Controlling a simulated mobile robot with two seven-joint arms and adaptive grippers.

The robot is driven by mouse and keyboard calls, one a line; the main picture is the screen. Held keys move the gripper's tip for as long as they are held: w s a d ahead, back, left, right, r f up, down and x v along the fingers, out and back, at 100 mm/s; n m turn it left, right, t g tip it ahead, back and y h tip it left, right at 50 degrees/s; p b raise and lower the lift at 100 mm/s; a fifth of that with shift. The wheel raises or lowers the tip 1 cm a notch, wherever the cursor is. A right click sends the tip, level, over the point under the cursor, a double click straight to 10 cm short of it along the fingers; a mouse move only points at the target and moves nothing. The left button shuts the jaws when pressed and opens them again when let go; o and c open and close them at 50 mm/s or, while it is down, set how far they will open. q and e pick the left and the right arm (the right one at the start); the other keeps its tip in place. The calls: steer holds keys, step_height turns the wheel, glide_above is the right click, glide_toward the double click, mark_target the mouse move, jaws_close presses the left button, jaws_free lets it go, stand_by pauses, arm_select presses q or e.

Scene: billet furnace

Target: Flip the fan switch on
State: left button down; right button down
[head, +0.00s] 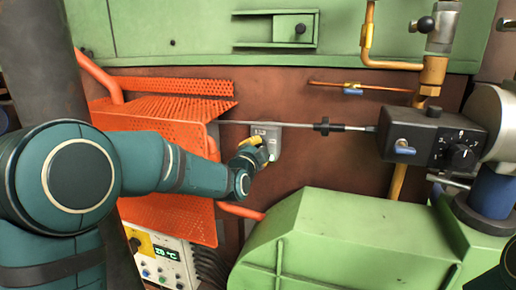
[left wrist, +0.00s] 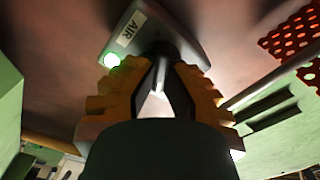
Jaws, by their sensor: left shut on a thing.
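The fan switch is a grey box (head: 275,137) on the brown wall, right of the orange perforated guard. In the left wrist view the box (left wrist: 165,32) carries an AIR label and a lit green lamp (left wrist: 112,60). My left gripper (head: 258,150) is at the front of the box. In the left wrist view its yellow-padded fingers (left wrist: 158,72) are shut on the switch lever (left wrist: 158,58). The fingers hide part of the lever, and I cannot tell its exact position. My right gripper is not in view.
The orange guard (head: 165,110) stands close left of the switch. A thin rod (head: 295,124) runs right to a black control box (head: 432,140) with a dial. A green housing (head: 345,240) fills the lower right. A panel with a green display (head: 165,254) sits below the guard.

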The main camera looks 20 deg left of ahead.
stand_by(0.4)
arm_select(q)
steer(key=c, duration=1)
jaws_free()
steer(key=s, duration=1.2)
steer(key=shift+a, duration=0.25)
